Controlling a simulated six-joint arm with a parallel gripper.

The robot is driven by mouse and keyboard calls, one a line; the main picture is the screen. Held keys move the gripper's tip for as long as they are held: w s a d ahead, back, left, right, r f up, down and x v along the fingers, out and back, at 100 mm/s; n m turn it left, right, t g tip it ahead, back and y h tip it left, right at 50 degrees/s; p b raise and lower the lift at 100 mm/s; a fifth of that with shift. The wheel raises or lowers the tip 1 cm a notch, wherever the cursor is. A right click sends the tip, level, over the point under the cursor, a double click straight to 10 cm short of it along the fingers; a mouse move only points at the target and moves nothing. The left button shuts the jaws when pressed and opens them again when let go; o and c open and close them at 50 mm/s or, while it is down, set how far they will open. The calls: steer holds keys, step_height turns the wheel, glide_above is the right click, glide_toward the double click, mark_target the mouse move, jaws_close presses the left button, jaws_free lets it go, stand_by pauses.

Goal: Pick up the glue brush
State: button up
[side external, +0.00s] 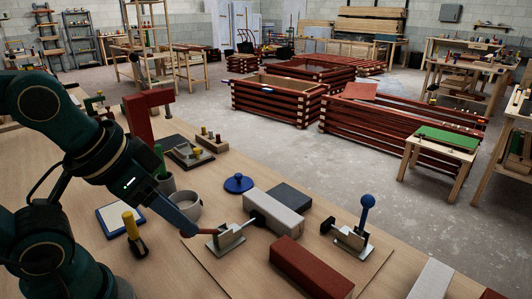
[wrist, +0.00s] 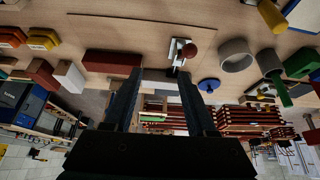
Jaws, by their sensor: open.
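Two upright handled tools could be the glue brush, and I cannot tell for sure which. One has a yellow handle (side external: 130,223) and a black lower end, and stands on the bench beside the blue-edged pad; its handle also shows at the top right of the wrist view (wrist: 271,16). The other is a green stick (side external: 159,160) in a grey pot (side external: 167,183), also in the wrist view (wrist: 276,88). My gripper (side external: 190,228) is open and empty, above the bench near a toggle clamp (side external: 226,240). Its two fingers (wrist: 160,76) stand apart in the wrist view, away from both tools.
A light grey cup (side external: 186,207), a blue knobbed disc (side external: 238,183), a grey block (side external: 273,214) and a red block (side external: 311,265) stand around the clamp. A blue-knobbed clamp (side external: 352,238) is farther right. A blue-edged pad (side external: 113,219) lies on the bench near the yellow handle.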

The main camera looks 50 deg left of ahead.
steer(key=w+a+r+n+g, duration=0.1)
steer(key=w+a+r+n, duration=0.35)
steer(key=n, duration=0.85)
steer(key=n+g, duration=0.4)
steer(key=n, duration=1.4)
glide_above(158, 145)
steer(key=w+d, duration=0.2)
steer(key=d, duration=0.2)
step_height(158, 145, down, 3)
steer(key=shift+n+g, duration=0.3)
steer(key=shift+n, duration=0.6)
steer(key=a+f, duration=0.1)
steer(key=s+a+f, duration=0.1)
steer(key=a+f, duration=0.1)
steer(key=shift+s+a+f, duration=0.15)
steer(key=shift+s+a, duration=0.2)
steer(key=shift+a, duration=0.05)
steer(key=shift+s+a+f, duration=0.15)
steer(key=shift+f, duration=2.4)
